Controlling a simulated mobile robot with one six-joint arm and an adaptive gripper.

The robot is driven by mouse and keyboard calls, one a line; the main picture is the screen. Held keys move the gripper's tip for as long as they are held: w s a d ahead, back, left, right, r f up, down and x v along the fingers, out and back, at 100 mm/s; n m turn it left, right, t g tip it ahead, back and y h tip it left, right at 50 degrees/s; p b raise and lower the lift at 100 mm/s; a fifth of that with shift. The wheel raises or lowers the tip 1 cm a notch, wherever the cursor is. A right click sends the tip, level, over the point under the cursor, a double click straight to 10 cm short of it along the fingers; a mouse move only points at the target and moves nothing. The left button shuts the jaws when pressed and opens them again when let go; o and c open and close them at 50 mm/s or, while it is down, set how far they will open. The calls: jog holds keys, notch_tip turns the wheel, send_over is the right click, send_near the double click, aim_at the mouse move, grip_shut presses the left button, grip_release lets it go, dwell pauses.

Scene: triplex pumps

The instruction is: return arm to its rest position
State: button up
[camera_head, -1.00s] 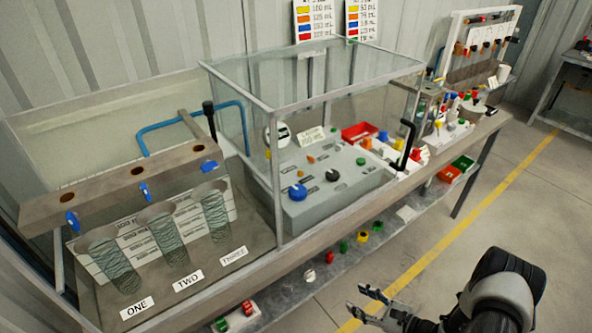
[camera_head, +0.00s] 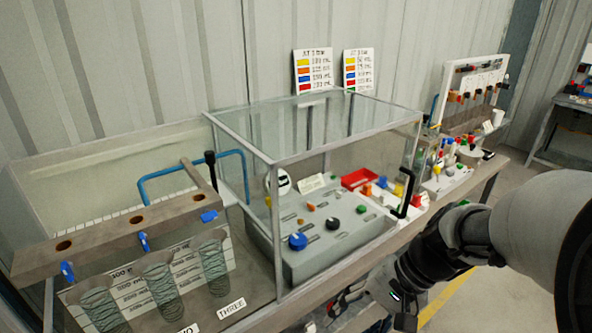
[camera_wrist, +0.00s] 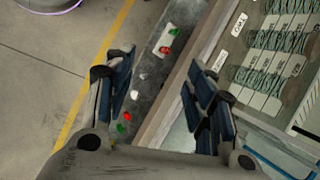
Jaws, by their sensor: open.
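My gripper (camera_wrist: 160,92) is open and empty in the wrist view, with its two dark fingers apart. Between and beyond them lie the grey lower shelf (camera_wrist: 150,75) and the bench edge. In the head view my gripper (camera_head: 345,300) shows small at the bottom, in front of the bench's front edge. My forearm and wrist fill the lower right there and hide part of the bench front and the floor. I cannot tell from the head view how far the gripper is from the bench.
A glass case (camera_head: 310,115) covers a grey control panel (camera_head: 330,245) with knobs. Ribbed cylinders (camera_head: 215,265) stand at left under a brown beam (camera_head: 110,238). A rack (camera_head: 475,90) stands at the far right. Small coloured parts lie on the lower shelf. Open floor (camera_wrist: 40,80) lies beside the bench.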

jog(key=s+d+r+n+t+h, duration=0.2)
jog(key=s+r+n+h, duration=0.1)
jog(key=s+r, duration=0.1)
jog(key=s+d+r+n+t+h, duration=0.2)
jog(key=s+r+n+h, duration=0.1)
jog(key=s, duration=0.4)
jog(key=shift+s+r+t, duration=0.15)
jog(key=shift+r+t, duration=0.25)
jog(key=shift+r, duration=0.2)
jog(key=shift+c, duration=0.4)
